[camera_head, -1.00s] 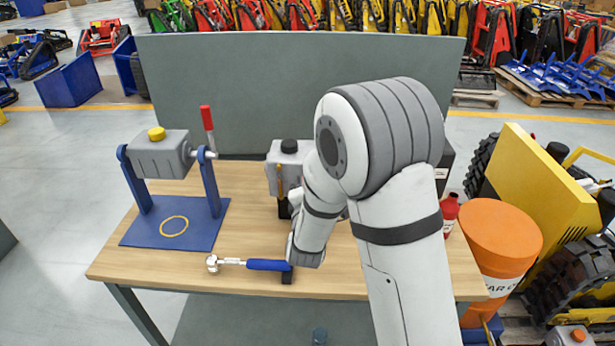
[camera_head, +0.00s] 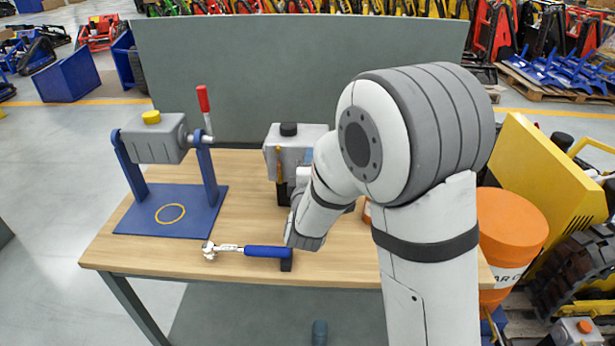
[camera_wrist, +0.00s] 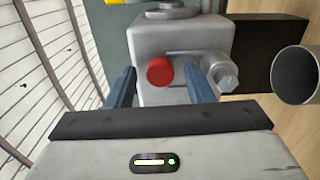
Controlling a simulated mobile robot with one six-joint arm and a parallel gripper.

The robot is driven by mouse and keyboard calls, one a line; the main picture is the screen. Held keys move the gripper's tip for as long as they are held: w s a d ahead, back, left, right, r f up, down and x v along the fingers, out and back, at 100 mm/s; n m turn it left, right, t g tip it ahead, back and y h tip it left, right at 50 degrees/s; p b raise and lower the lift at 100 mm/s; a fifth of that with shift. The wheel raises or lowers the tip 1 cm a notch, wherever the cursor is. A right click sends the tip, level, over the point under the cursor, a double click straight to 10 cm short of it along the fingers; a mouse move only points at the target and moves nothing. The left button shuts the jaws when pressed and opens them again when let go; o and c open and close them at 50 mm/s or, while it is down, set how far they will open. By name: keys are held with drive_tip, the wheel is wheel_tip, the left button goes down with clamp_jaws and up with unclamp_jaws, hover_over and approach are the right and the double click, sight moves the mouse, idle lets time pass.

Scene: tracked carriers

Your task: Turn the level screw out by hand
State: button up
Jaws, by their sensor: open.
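A grey gear housing (camera_head: 290,140) with a black cap on top stands on the workbench, partly hidden by my arm. The wrist view shows the grey housing (camera_wrist: 190,38) close up. On its face are a round red screw head (camera_wrist: 160,71) and, to the right, a silver hex-headed fitting (camera_wrist: 224,78). The red one looks like the level screw. My gripper (camera_wrist: 160,78) is open, its two blue fingers on either side of the red screw head with gaps showing. Whether the tips reach its depth I cannot tell.
A ratchet wrench (camera_head: 262,251) with a blue handle lies near the bench's front edge. A blue stand (camera_head: 172,212) holding a grey drum is on the left. A dark cylinder (camera_wrist: 296,75) is at the right of the wrist view. An orange bin (camera_head: 510,228) stands right of the bench.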

drive_tip(key=shift+f+m+b, duration=0.5)
drive_tip(key=shift+m+b, duration=0.3)
drive_tip(key=shift+m, duration=0.3)
drive_tip(key=m+b, duration=0.1)
drive_tip(key=m, duration=0.1)
drive_tip(key=shift+r+m+b, duration=0.35)
drive_tip(key=shift+m+b, duration=0.05)
drive_tip(key=m+b, duration=0.1)
drive_tip(key=b, duration=0.1)
drive_tip(key=m+b, duration=0.2)
drive_tip(key=shift+f, duration=0.35)
drive_tip(key=m+b, duration=0.3)
drive_tip(key=shift+m, duration=0.3)
drive_tip(key=shift+r+m+b, duration=0.1)
drive_tip(key=shift+m+b, duration=0.75)
drive_tip(key=shift+m, duration=0.05)
drive_tip(key=shift+r+m, duration=0.3)
drive_tip(key=shift+m, duration=0.3)
drive_tip(key=m+b, duration=0.1)
drive_tip(key=b, duration=0.1)
drive_tip(key=m+b, duration=0.2)
drive_tip(key=shift+f, duration=0.4)
drive_tip(key=shift+m+b, duration=1)
drive_tip(key=shift+b, duration=0.05)
drive_tip(key=shift+m+b, duration=0.9)
drive_tip(key=shift+m, duration=0.2)
drive_tip(key=shift+r+m+b, duration=0.35)
drive_tip(key=shift+m+b, duration=0.2)
drive_tip(key=shift+m, duration=0.55)
drive_tip(key=shift+r, duration=0.15)
